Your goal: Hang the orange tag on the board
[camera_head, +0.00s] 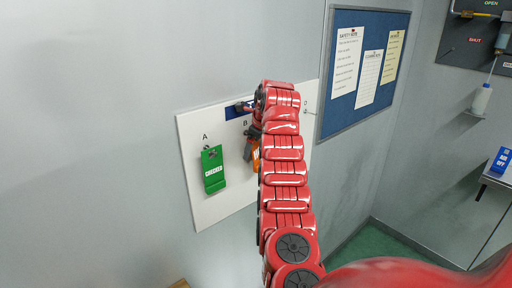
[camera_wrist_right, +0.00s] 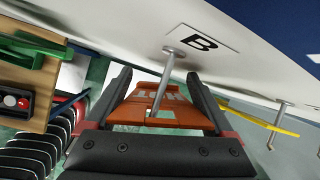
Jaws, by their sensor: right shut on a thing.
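The white board (camera_head: 232,205) hangs on the grey wall, with pegs marked A, B and one further right. The orange tag (camera_wrist_right: 135,113) is between the fingers of my right gripper (camera_wrist_right: 157,84), which is shut on it. In the head view the tag (camera_head: 254,156) shows only partly beside my red arm, just below the B label. In the wrist view the B peg (camera_wrist_right: 166,74) sticks out from the board and overlaps the tag's middle. I cannot tell whether it passes through the tag's hole. My right gripper also shows in the head view (camera_head: 249,146), partly hidden.
A green "CHECKED" tag (camera_head: 213,170) hangs on peg A. A yellow strip-like thing (camera_wrist_right: 250,119) lies right of the gripper in the wrist view, near another peg (camera_wrist_right: 278,122). A blue notice board (camera_head: 372,104) with papers is right of the white board.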

